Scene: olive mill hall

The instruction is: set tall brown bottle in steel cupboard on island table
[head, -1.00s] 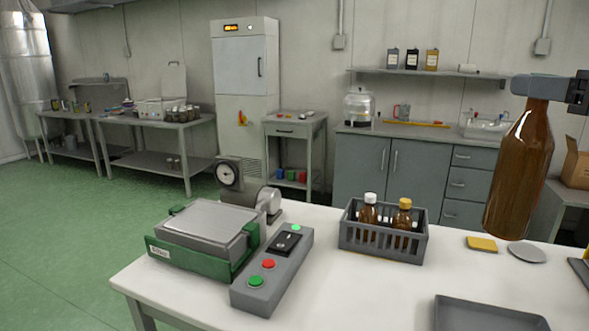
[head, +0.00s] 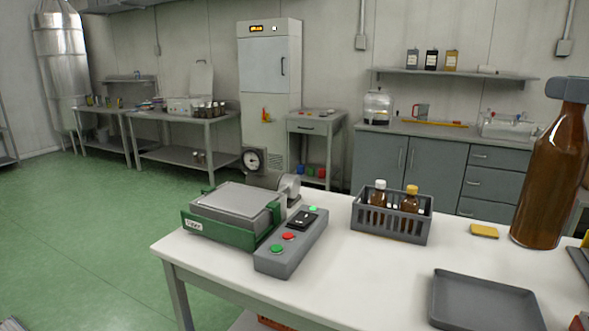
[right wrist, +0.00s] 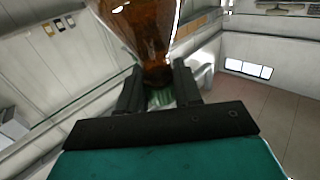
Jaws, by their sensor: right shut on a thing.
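The tall brown bottle (head: 549,185) is upright at the right of the head view, in front of the right part of the white island table (head: 350,262). My right gripper (head: 574,90) is shut on its neck; the right edge of the picture cuts off the arm. The right wrist view shows the brown glass (right wrist: 150,40) between the two dark fingers (right wrist: 160,90). I cannot tell whether the bottle's base touches the table. My left gripper is not in view. Grey cupboards (head: 400,165) stand shut against the back wall; I cannot tell which is the steel cupboard.
On the island table are a crate (head: 390,226) with two small bottles, a green-framed scale (head: 232,213), a button box (head: 290,245), a yellow sponge (head: 484,231) and a grey tray (head: 485,300). Bare tabletop lies between crate and tray. Green floor is clear at left.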

